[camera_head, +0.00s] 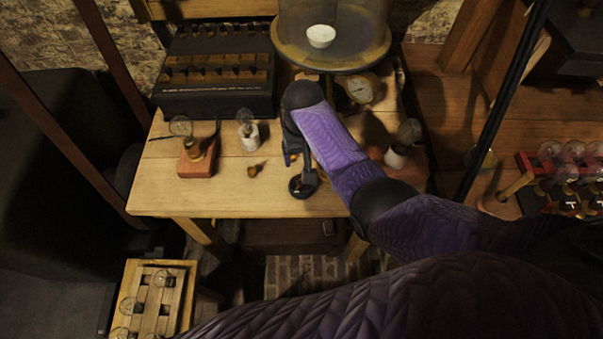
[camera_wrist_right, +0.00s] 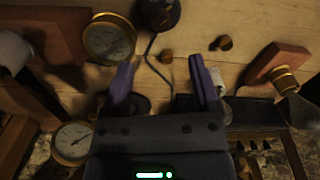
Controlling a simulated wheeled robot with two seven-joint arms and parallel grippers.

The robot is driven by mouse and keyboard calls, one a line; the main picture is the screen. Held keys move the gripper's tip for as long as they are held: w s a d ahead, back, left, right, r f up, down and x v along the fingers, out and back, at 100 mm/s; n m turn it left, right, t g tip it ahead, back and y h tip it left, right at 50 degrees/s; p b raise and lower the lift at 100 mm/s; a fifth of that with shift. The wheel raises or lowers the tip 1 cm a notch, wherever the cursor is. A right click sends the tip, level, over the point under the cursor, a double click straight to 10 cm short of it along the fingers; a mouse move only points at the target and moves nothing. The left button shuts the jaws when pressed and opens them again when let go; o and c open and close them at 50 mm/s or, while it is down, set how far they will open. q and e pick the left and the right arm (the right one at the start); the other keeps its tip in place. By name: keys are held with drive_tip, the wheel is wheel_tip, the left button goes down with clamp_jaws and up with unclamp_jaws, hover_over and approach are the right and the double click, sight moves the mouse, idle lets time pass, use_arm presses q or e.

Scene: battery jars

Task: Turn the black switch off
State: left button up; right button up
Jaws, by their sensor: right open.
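The black switch (camera_head: 302,186) is a small round black piece near the table's front edge in the head view. In the right wrist view a round black piece with a dark cord, which looks like the switch (camera_wrist_right: 158,12), is cut off by the top edge. My right gripper (camera_wrist_right: 162,75) is open and empty over the tabletop, its two purple fingers apart, with a gap between them and the switch. In the head view the right gripper is mostly hidden by its own dark wrist, just behind the switch. The switch's lever position cannot be made out. My left gripper is not in view.
On the wooden table (camera_head: 230,203) stand a bulb on a red block (camera_head: 197,163), a bulb on a white holder (camera_head: 248,137), a brown knob (camera_head: 255,170), a dark box (camera_head: 215,97), a gauge (camera_head: 361,88) and a glass dome (camera_head: 335,35). The front left tabletop is clear.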

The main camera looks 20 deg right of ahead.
drive_tip(key=f+b, duration=0.3)
drive_tip(key=f, duration=0.2)
drive_tip(key=f+b, duration=0.3)
drive_tip(key=f, duration=0.1)
drive_tip(key=shift+w+f, duration=0.2)
drive_tip(key=shift+f, duration=0.2)
drive_tip(key=shift+r, duration=0.1)
drive_tip(key=shift+c, duration=0.9)
clamp_jaws()
